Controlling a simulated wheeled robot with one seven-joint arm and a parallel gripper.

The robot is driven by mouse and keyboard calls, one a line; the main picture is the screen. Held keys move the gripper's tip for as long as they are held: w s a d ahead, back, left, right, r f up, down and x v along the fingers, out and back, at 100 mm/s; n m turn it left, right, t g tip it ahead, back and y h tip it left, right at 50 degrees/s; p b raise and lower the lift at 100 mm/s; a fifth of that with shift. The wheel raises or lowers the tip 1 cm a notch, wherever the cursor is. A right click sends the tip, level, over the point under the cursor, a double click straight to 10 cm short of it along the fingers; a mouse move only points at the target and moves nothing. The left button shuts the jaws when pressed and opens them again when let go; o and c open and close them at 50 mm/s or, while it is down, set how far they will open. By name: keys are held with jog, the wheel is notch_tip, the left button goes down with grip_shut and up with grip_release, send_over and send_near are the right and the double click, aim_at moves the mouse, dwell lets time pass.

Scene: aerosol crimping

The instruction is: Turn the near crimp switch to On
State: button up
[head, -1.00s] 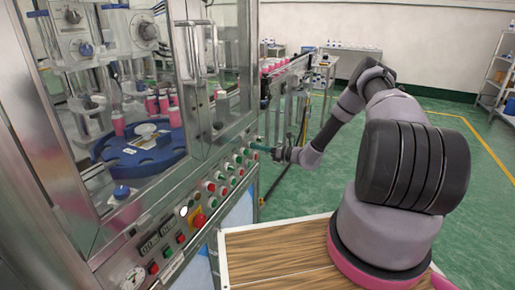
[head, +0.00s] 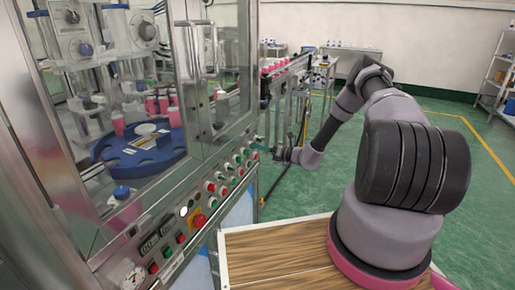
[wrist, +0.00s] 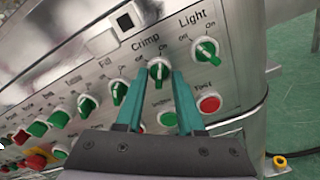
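The crimp switch (wrist: 159,70) is a green knob on a white round base, under the "Crimp" label in the wrist view. Its grip stands roughly upright in the picture; I cannot tell clearly which mark it points to. My gripper (wrist: 160,78) has its two teal fingers on either side of this knob, with narrow gaps visible. Touch at the fingertips cannot be judged. In the head view my gripper (head: 263,149) reaches the far end of the machine's switch panel, and the knob there is too small to make out.
The light switch (wrist: 206,50) sits close to the right of the fingers. A red button (wrist: 208,104) and a green button lie below. Several green switches run along the panel to the left. A red emergency stop (head: 199,221) is at the panel's nearer end.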

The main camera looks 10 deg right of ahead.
dwell(0.3)
jog(key=v, duration=1)
jog(key=shift+s+d, duration=0.25)
jog(key=shift+r, duration=0.1)
jog(key=s+a+r+n+g+h, duration=0.1)
jog(key=s+a+r+n+g, duration=0.25)
jog(key=r, duration=0.55)
jog(key=s+a+r+n+g+h, duration=0.1)
jog(key=s+r+n+g+h, duration=0.2)
jog(key=r+n, duration=0.5)
jog(key=s+a+r+n+g, duration=0.25)
jog(key=s+r+n, duration=0.25)
jog(key=r, duration=0.5)
jog(key=s+d+r+n+t+h, duration=0.2)
jog(key=s+r+n+h, duration=0.2)
jog(key=s+r, duration=0.5)
jog(key=s+d+r+n+t+h, duration=0.2)
jog(key=s+r+n, duration=0.5)
jog(key=s, duration=0.6)
notch_tip(320, 180, up, 2)
jog(key=t+h, duration=0.1)
jog(key=h, duration=0.1)
jog(key=shift+s+r+t+h, duration=0.2)
jog(key=shift+s+t+h, duration=0.05)
jog(key=shift+t+h, duration=0.05)
